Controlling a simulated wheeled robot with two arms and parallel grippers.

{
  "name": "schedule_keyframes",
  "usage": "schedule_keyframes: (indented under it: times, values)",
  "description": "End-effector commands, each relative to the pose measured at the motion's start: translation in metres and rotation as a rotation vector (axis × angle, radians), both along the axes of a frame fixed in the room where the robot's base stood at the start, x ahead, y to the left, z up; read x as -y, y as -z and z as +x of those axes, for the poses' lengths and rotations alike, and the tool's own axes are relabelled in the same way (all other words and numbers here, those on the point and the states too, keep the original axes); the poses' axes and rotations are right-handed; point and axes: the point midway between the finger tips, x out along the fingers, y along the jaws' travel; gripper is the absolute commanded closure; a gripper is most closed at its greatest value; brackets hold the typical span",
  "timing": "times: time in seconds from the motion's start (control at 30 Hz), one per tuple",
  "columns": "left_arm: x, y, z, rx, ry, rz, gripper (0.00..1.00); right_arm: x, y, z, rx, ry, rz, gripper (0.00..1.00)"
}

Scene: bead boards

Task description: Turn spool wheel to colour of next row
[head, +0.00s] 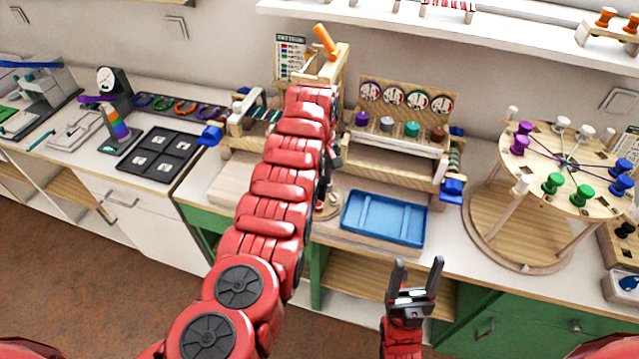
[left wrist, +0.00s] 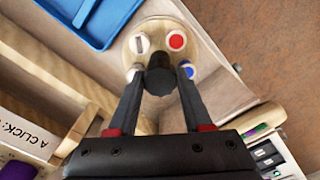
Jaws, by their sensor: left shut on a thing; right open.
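In the left wrist view a small round wooden wheel (left wrist: 158,28) carries coloured caps near its rim. A red cap (left wrist: 176,41), a blue cap (left wrist: 187,70) and a white one with a dark bar (left wrist: 139,43) show. My left gripper (left wrist: 159,82) is shut on the black knob (left wrist: 160,72) at its middle. In the head view my left arm hides most of this wheel (head: 333,205). A pattern card (head: 291,58) with coloured rows stands behind the arm. My right gripper (head: 413,280) is open and empty, in front of the counter.
A blue tray (head: 384,218) lies right of the small wheel. A large round wooden stand (head: 520,245) with coloured spools is at the right. A black tray (head: 158,155) is at the left. A wooden rack (head: 400,140) with spools stands behind the blue tray.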

Motion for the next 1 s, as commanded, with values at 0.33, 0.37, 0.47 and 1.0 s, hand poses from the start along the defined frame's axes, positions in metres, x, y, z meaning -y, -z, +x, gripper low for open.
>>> schedule_keyframes:
  times: [0.33, 0.37, 0.47, 1.0]
  values:
    - [0.000, 0.005, 0.000, 0.001, -0.323, 0.000, 1.00, 0.000, 0.040, 0.000, 0.000, 0.000, 0.000, 0.37]
    - [0.001, 0.005, 0.000, 0.002, -0.348, -0.001, 1.00, 0.000, 0.043, 0.000, 0.000, 0.000, 0.000, 0.37]
    - [0.001, 0.003, 0.001, 0.003, -0.430, -0.003, 1.00, 0.000, 0.051, 0.000, 0.000, 0.000, 0.000, 0.37]
    - [0.001, 0.001, 0.000, 0.000, -0.688, 0.000, 1.00, 0.000, 0.073, 0.000, 0.000, 0.000, 0.000, 0.37]
